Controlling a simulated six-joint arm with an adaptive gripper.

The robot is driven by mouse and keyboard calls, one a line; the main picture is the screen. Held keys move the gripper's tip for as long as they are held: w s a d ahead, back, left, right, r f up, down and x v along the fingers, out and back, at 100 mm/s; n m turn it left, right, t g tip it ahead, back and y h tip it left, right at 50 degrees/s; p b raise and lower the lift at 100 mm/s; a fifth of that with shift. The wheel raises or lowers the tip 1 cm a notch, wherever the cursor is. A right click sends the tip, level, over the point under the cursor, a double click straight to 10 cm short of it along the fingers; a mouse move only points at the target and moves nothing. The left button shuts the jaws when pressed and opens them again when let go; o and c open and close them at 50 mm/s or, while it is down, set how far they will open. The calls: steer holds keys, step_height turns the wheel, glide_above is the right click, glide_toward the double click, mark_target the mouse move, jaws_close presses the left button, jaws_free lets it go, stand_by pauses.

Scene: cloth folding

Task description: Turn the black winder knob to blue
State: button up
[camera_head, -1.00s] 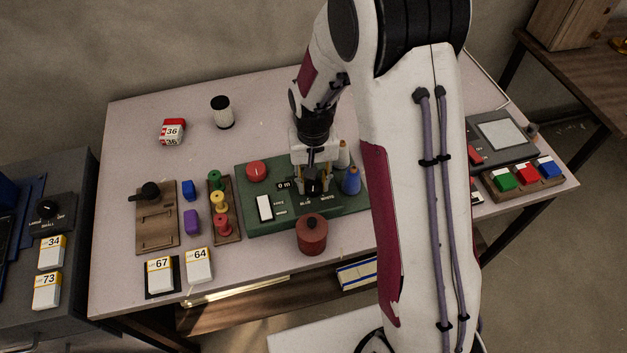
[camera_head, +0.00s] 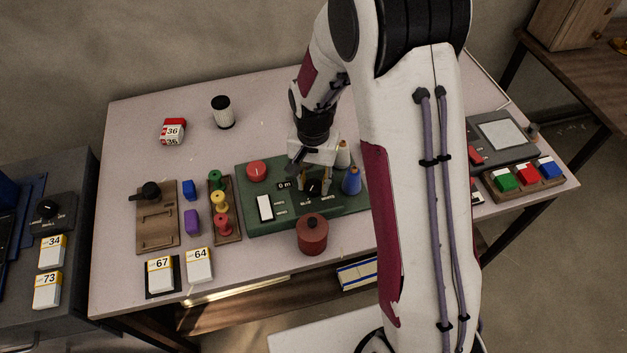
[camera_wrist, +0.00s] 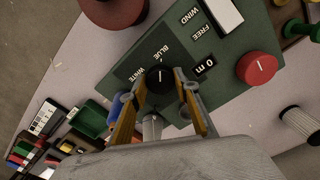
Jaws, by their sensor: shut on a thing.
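The green winder panel (camera_head: 255,220) lies on the table and carries the black winder knob (camera_head: 313,188). In the wrist view the knob (camera_wrist: 160,80) sits between my two yellow-brown fingers, below the BLUE label (camera_wrist: 164,51) and to the right of the WHITE label (camera_wrist: 126,73). A pale pointer mark on the knob seems to face the BLUE side, but it is small. My gripper (camera_head: 314,184) points down over the panel, and it also shows in the wrist view (camera_wrist: 161,84), shut on the knob from both sides.
White and blue thread cones (camera_head: 351,181) stand close to the right of my gripper. A dark red lidded pot (camera_head: 312,237) stands at the panel's front edge.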

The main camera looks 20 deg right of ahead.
mark_target(314, 185)
steer(key=o, duration=1.1)
steer(key=shift+r, duration=0.1)
step_height(314, 185, up, 12)
stand_by(0.9)
